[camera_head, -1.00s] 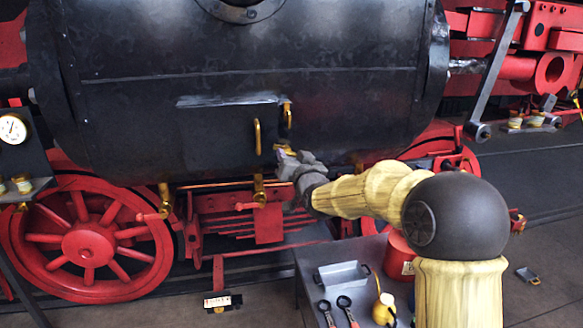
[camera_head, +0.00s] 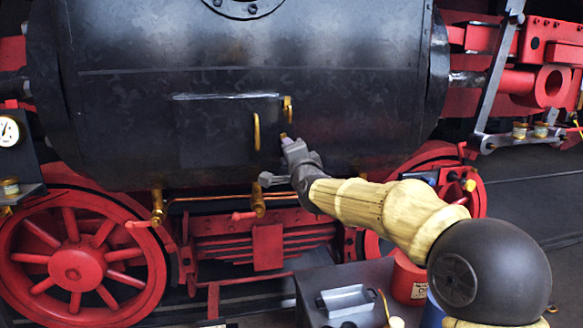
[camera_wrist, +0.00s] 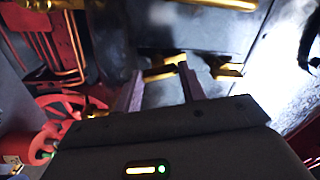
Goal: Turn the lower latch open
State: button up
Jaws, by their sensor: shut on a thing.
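The dark boiler drum (camera_head: 230,85) carries a hatch panel with a long brass handle (camera_head: 257,131) and a brass upper latch (camera_head: 287,106) to its right. The lower latch (camera_head: 283,136) is a small brass piece just below the upper one, mostly hidden by my gripper (camera_head: 286,142). In the wrist view my gripper's two fingers (camera_wrist: 161,82) are shut on the lower latch (camera_wrist: 160,72), which shows between their tips. The upper latch (camera_wrist: 228,70) lies just right of the fingers there, clear of them. The handle (camera_wrist: 225,4) crosses the top edge of that view.
Brass valves (camera_head: 157,206) and a copper pipe run under the drum. Red spoked wheels (camera_head: 78,266) stand below. A grey cart top (camera_head: 310,290) with a metal tray (camera_head: 345,301) and a red can (camera_head: 408,278) stands under my arm.

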jog(key=m+b, duration=0.2)
jog(key=m, duration=0.2)
jog(key=shift+f+h, duration=0.15)
jog(key=shift+h, duration=0.15)
jog(key=o, duration=1)
jog(key=shift+s+b, duration=0.1)
jog(key=shift+b, duration=0.2)
jog(key=b+v, duration=0.8)
jog(key=v, duration=0.9)
jog(key=shift+f+b, duration=0.15)
jog(key=shift+b, duration=0.25)
